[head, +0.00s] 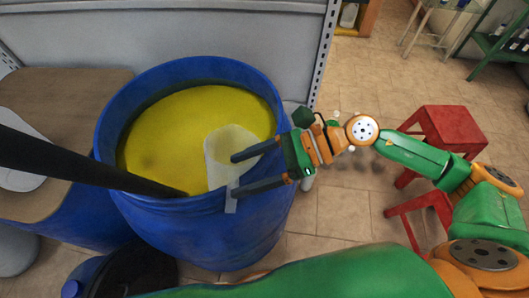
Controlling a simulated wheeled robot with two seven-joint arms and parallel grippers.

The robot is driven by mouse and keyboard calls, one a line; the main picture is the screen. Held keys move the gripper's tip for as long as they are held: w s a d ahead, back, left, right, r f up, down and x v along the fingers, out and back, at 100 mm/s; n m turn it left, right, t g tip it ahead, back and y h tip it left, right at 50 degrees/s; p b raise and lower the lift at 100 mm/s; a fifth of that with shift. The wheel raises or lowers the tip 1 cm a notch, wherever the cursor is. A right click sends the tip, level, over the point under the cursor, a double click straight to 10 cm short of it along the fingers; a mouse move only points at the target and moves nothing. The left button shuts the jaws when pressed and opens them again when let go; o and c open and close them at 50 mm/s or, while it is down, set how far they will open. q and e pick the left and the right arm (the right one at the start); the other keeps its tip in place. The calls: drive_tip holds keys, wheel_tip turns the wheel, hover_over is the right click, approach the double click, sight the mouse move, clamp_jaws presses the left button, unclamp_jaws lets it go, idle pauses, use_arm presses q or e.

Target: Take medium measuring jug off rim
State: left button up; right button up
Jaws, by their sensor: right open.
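A translucent whitish measuring jug (218,150) hangs inside the near right rim of a blue drum (205,235) of yellow liquid (170,130). A pale strip, looking like its handle or hook, comes over the rim and down the outside. My right gripper (233,176) comes in from the right with its jaws open. One dark finger lies over the jug's body and the other by the strip at the rim. The fingers hide part of the jug. I cannot tell whether they touch it. My left gripper is not in view.
A thick black pole (90,168) slants from the left into the drum. A brown board (70,90) with a pale object lies at left. A dark round container (135,272) stands in front. A red stool (445,130) stands at right on the tiled floor. A grey panel (200,30) is behind.

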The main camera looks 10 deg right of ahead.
drive_tip(key=shift+w+a+f, duration=0.1)
drive_tip(key=shift+a+f, duration=0.15)
drive_tip(key=shift+a, duration=0.3)
clamp_jaws()
